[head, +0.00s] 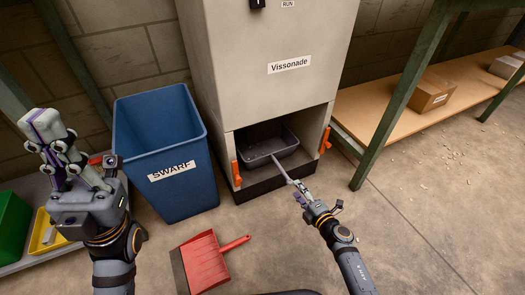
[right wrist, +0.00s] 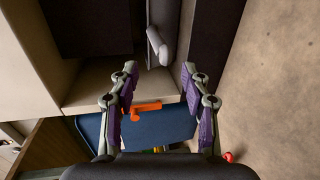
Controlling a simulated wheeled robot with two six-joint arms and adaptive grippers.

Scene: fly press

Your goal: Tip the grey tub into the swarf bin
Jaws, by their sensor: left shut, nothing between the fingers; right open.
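The grey tub (head: 262,152) sits in the low opening at the foot of the machine, with a pale bar-like handle (head: 282,171) sticking out towards me. My right gripper (head: 298,188) is open at the handle's outer end. In the right wrist view, the handle end (right wrist: 156,46) lies ahead of and between the spread fingers (right wrist: 159,80), apparently not gripped. The blue swarf bin (head: 185,197) stands upright left of the machine; it also shows in the right wrist view (right wrist: 150,128). My left gripper (head: 45,125) is shut and empty, raised at the left. The tub's contents are not clear.
Orange clips (head: 237,173) flank the machine (head: 250,90) opening. A red dustpan (head: 204,262) lies on the floor before the bin. A green bench leg (head: 375,150) stands at the right. Green and yellow containers (head: 43,232) are at the far left. Floor at front right is clear.

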